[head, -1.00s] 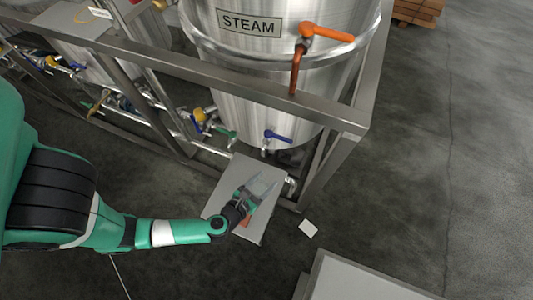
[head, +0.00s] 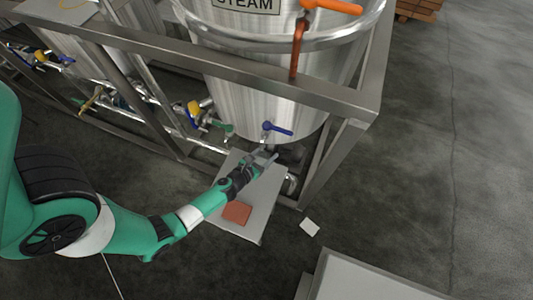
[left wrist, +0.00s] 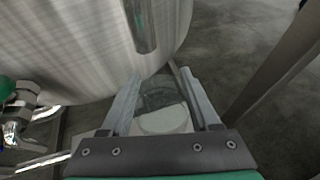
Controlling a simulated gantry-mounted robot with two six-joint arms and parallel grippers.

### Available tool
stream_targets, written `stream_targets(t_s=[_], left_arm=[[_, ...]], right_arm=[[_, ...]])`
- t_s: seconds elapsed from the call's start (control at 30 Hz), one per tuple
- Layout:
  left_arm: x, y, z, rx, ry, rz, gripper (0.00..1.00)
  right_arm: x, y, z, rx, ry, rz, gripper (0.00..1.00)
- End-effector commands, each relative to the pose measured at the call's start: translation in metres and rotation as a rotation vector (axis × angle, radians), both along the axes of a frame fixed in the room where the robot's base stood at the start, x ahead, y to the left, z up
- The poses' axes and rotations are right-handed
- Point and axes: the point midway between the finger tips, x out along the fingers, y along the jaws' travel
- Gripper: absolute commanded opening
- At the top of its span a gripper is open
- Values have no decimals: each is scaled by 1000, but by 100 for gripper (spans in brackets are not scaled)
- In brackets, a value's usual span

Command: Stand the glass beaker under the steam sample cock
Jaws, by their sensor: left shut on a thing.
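The steel tank (head: 260,85) carries a STEAM label (head: 245,4), cut by the top edge. A cock with a blue handle (head: 278,129) sits low on its front. In the left wrist view a metal spout (left wrist: 142,28) hangs just beyond and above the jaws. My left gripper (head: 264,162) is shut on the clear glass beaker (left wrist: 162,102), which shows between the fingers in the left wrist view. The beaker is hard to make out in the head view. The gripper is over the far part of a grey plate (head: 262,205), just below the cock. My right gripper is not in view.
A brick-red square (head: 237,212) lies on the grey plate. Steel frame rails and a post (head: 325,165) stand close right of the gripper. Valves with green (head: 222,127) and yellow (head: 194,110) parts are to the left. A white card (head: 310,227) lies on the floor.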

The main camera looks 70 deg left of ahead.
Motion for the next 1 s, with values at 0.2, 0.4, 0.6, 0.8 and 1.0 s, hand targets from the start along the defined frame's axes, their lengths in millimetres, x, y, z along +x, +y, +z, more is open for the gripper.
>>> stream_targets(t_s=[0.2, 0.4, 0.6, 0.8, 1.0], left_arm=[[3, 7, -37, 0, 0, 1, 7], [3, 7, -39, 0, 0, 1, 7], [3, 7, -42, 0, 0, 1, 7], [3, 6, -42, 0, 1, 1, 87], [3, 6, -42, 0, 1, 1, 92]], right_arm=[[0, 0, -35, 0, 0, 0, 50], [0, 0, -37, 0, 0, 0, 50], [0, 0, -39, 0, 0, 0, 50], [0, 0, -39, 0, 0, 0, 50], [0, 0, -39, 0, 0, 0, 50]])
